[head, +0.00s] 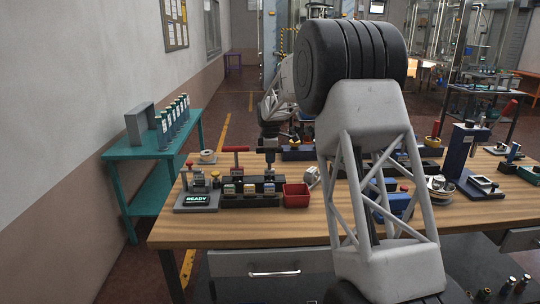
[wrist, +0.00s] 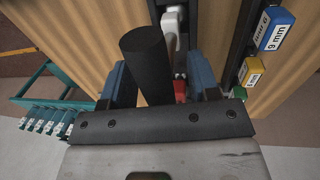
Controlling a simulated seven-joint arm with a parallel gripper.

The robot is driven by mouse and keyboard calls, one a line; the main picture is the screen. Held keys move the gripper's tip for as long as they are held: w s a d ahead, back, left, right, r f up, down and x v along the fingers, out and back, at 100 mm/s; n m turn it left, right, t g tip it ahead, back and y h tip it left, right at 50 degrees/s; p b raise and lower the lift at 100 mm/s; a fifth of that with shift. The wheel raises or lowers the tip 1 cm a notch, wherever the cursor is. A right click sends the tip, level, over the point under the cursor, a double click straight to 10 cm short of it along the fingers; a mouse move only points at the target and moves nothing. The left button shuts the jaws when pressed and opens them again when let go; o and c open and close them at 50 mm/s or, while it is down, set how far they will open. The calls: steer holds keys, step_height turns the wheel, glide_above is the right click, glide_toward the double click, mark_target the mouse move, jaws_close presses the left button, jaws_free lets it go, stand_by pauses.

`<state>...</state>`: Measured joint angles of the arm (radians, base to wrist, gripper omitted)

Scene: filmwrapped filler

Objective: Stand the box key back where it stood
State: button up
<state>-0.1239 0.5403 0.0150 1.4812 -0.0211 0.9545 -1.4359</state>
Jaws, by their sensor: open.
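My gripper (head: 270,140) is low over the left part of the wooden table, just above the black rack, with its jaws open. In the wrist view a thick dark cylinder (wrist: 148,62) stands between the two blue fingers (wrist: 160,85), leaning in the picture; it looks like the box key. I cannot tell whether a finger touches it. Its lower end is hidden behind the gripper's dark bracket. In the head view a slim dark stem (head: 269,163) shows under the gripper, but how it sits in the rack is too small to tell.
A red T-handle (head: 236,150) stands left of my gripper. Labelled blocks (head: 249,188) line the rack's front; the blue 9 mm block (wrist: 272,30) shows in the wrist view. A READY display (head: 197,199) and red tray (head: 297,195) flank the rack. A turquoise bench (head: 150,152) stands left.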

steer(key=shift+r, duration=0.1)
step_height(320, 180, up, 12)
steer(key=s, duration=0.1)
steer(key=shift+s, duration=0.4)
stand_by(0.7)
stand_by(0.3)
steer(key=s+d+r+m, duration=0.2)
steer(key=s+d+m, duration=0.1)
steer(key=s, duration=0.8)
steer(key=s+d+r+m, duration=0.3)
steer(key=s, duration=0.8)
steer(key=s+d+r+m, duration=0.2)
steer(key=s+d+m, duration=0.1)
steer(key=s, duration=0.9)
steer(key=s+d+f+m, duration=0.1)
steer(key=s+f+m, duration=0.2)
steer(key=s, duration=0.8)
steer(key=s+d+f+m, duration=0.1)
steer(key=s+f+m, duration=0.2)
steer(key=s, duration=0.8)
steer(key=s+d+f+m, duration=0.1)
steer(key=s+f+m, duration=0.2)
steer(key=s, duration=0.9)
step_height(320, 180, down, 3)
steer(key=shift+d+r+t, duration=0.2)
steer(key=shift+d+t, duration=0.05)
steer(key=shift+t, duration=0.15)
